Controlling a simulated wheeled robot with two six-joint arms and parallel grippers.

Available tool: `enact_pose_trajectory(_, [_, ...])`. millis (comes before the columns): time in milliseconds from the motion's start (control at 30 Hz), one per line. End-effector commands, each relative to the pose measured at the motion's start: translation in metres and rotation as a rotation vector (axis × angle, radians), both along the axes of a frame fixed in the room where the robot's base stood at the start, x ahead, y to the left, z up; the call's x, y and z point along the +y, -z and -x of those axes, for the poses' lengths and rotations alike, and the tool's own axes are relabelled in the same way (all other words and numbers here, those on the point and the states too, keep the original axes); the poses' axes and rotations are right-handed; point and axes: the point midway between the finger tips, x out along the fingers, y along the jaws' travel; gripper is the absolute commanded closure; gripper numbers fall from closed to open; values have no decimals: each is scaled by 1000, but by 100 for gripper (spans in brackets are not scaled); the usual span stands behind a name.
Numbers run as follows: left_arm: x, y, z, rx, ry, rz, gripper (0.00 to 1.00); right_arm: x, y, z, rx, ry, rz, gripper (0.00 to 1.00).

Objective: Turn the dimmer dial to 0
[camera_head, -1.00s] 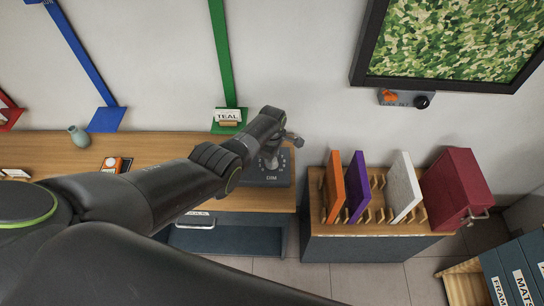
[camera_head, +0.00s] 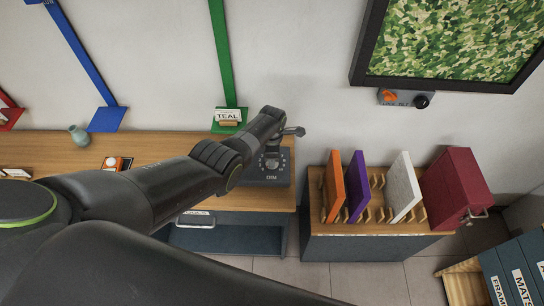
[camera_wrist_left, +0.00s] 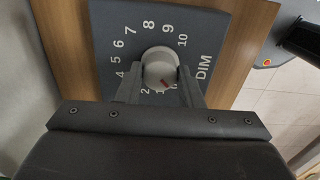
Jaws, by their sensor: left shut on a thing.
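The dimmer panel (camera_head: 280,181), dark grey and marked DIM, lies on the wooden bench. In the left wrist view the panel (camera_wrist_left: 112,22) shows numbers around a round light grey dial (camera_wrist_left: 160,66). The dial's red mark points to the lower right, near 1 and the partly hidden number after it. My left gripper (camera_wrist_left: 160,82) is shut on the dial, one finger on each side. The fingers hide some low numbers. In the head view my left gripper (camera_head: 271,160) is over the panel, with the dial mostly hidden. My right gripper is not in view.
A rack (camera_head: 375,228) with orange, purple and white panels stands to the right. A framed picture (camera_head: 455,40) hangs on the wall.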

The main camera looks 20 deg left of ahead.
Motion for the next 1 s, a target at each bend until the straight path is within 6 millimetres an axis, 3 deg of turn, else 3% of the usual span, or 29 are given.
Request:
enact_pose_trajectory(267, [0,0,0,1,-2,0,89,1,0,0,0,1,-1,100])
enact_pose_trajectory(300, [0,0,0,1,-2,0,63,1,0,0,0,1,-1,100])
enact_pose_trajectory(433, [0,0,0,1,-1,0,46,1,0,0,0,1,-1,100])
enact_pose_trajectory(767, [0,-1,0,0,0,0,45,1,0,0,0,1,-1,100])
enact_pose_trajectory(1000, [0,-13,-1,-2,0,1,45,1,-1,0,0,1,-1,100])
